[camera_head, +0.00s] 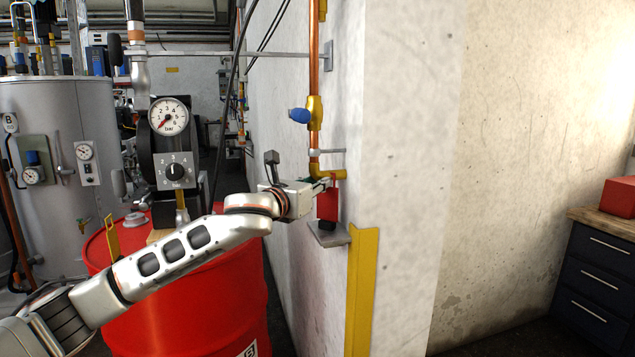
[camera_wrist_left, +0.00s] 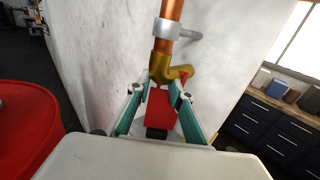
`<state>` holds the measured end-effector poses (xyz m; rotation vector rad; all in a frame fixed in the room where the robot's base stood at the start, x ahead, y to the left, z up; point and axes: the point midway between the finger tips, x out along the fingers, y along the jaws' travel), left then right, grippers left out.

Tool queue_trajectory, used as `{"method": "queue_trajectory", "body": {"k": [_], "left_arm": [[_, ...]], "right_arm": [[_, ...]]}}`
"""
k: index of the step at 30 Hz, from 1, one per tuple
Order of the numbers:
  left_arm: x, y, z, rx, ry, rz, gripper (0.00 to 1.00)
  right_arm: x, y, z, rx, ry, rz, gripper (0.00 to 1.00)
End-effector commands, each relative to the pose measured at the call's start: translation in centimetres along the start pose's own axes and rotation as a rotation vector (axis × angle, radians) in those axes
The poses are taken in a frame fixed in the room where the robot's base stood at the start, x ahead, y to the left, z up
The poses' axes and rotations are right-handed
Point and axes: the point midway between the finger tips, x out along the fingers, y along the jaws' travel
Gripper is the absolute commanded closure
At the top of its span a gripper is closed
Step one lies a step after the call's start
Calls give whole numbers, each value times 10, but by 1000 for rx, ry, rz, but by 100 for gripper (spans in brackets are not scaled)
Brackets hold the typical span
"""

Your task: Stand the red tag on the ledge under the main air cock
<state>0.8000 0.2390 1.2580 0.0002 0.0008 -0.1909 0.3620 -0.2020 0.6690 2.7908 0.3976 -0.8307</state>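The red tag (camera_head: 327,204), with a black foot, is upright over the small grey ledge (camera_head: 324,239) on the wall corner. Its foot looks to be at the ledge's top; I cannot tell whether it touches. My left gripper (camera_head: 322,184) reaches in from the left at the tag's upper part. In the left wrist view, its teal fingers (camera_wrist_left: 161,90) lie on both sides of the red tag (camera_wrist_left: 160,106) and appear closed on it. The main air cock (camera_head: 315,113), brass with a blue handle, sits higher on the copper pipe. My right gripper is not in view.
A brass pipe elbow (camera_head: 325,173) sits just above the tag. A yellow corner guard (camera_head: 361,290) runs below the ledge. A red drum (camera_head: 190,310) stands left, under my left arm. A dark drawer cabinet (camera_head: 600,270) stands at right.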

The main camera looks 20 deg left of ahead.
Motion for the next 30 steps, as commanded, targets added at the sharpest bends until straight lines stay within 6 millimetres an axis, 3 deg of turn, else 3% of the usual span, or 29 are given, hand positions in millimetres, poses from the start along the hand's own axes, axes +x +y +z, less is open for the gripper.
{"method": "queue_trajectory", "body": {"k": [8, 24, 30], "left_arm": [[-6, 1, 4, 0, 0, 1, 79], [-100, 1, 4, 0, 0, 0, 79], [-118, 0, 4, 0, 0, 0, 79]], "right_arm": [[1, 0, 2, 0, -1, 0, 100], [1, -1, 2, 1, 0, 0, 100], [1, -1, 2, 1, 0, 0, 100]]}}
